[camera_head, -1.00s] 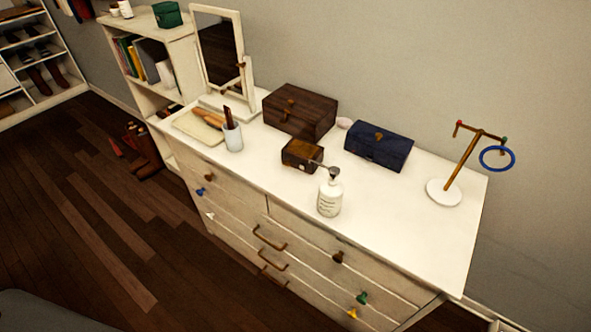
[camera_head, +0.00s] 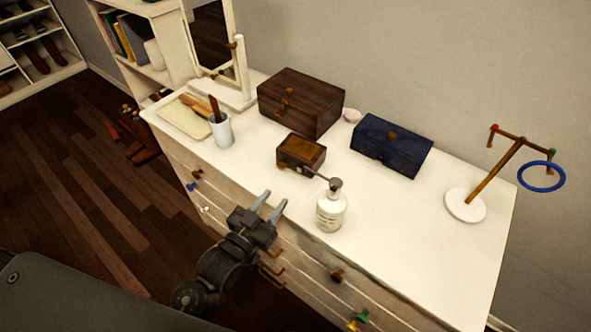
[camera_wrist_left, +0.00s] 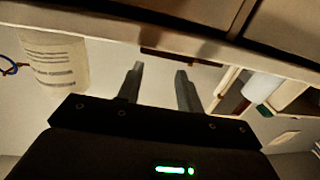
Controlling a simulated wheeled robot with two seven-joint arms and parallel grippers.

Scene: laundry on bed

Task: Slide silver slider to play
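A small brown box (camera_head: 301,153) with a metal front piece sits mid-dresser, behind the white pump bottle (camera_head: 331,211). I cannot make out a silver slider on it; the bottle's dark nozzle reaches across near its front right corner. My left gripper (camera_head: 271,202) is open and empty at the dresser's front edge, left of the bottle and in front of the small box. In the left wrist view, the two fingers (camera_wrist_left: 160,82) are apart with nothing between them, and the labelled bottle (camera_wrist_left: 55,62) shows at left. My right gripper is not in view.
A larger dark wooden box (camera_head: 300,103), a blue box (camera_head: 391,146) and a white cup with a brush (camera_head: 222,131) stand around the small box. A mirror (camera_head: 211,50) is at the back left. A stand with a blue ring (camera_head: 541,177) is at right. The front right top is clear.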

